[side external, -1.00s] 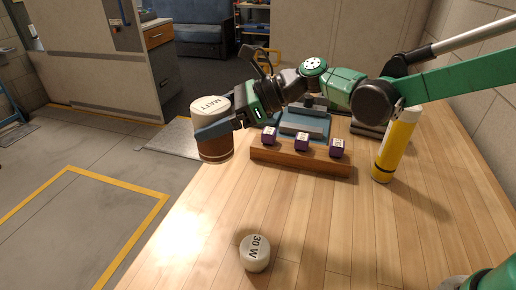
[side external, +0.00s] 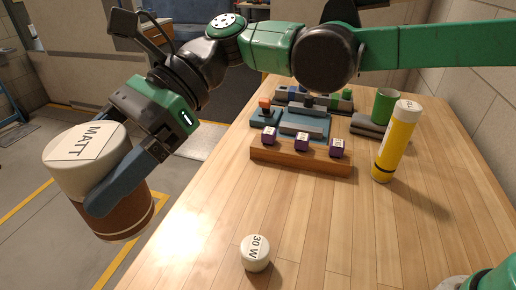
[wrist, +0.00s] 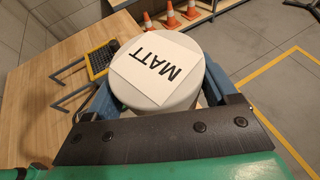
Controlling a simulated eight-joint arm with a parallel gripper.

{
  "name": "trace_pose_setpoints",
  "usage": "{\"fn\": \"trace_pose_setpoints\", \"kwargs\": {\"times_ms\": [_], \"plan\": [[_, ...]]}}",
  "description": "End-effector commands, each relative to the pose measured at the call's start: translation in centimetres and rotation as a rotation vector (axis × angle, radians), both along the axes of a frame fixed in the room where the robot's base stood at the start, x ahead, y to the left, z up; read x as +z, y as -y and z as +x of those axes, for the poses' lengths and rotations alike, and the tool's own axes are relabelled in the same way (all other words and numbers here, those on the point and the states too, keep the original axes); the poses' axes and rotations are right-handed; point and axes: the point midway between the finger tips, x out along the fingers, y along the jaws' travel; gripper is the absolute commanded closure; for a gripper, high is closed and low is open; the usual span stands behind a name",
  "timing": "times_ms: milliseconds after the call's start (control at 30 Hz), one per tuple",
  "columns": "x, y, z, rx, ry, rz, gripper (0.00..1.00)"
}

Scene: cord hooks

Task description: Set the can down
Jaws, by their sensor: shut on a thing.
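The can (side external: 122,212) has a brown lower body and a white top labelled MATT. In the side external view it is at the left, tilted, in the air, and appears over the floor beyond the table's left edge. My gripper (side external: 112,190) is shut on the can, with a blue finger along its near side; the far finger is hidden. In the wrist view the can's white lid (wrist: 158,70) sits between my blue fingers. The can's underside is hidden.
The wooden table (side external: 330,230) has free room at its front and middle. A white 30 W piece (side external: 255,253) stands near the front. A wooden rail (side external: 300,160) with purple blocks, a yellow bottle (side external: 396,145) and a green mug (side external: 385,106) stand farther back.

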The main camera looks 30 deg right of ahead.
Motion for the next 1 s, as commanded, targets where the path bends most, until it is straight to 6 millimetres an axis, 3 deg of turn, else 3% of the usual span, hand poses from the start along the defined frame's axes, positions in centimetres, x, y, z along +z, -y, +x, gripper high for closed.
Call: {"fn": "trace_pose_setpoints", "kwargs": {"times_ms": [167, 600, 1000], "plan": [[-2.4, -0.5, -0.7, 0.036, -0.001, 0.003, 0.90], [-14.3, -0.4, -0.6, 0.031, -0.001, 0.002, 0.90], [-18.7, -0.4, -0.6, 0.031, -0.001, 0.002, 0.90]]}}
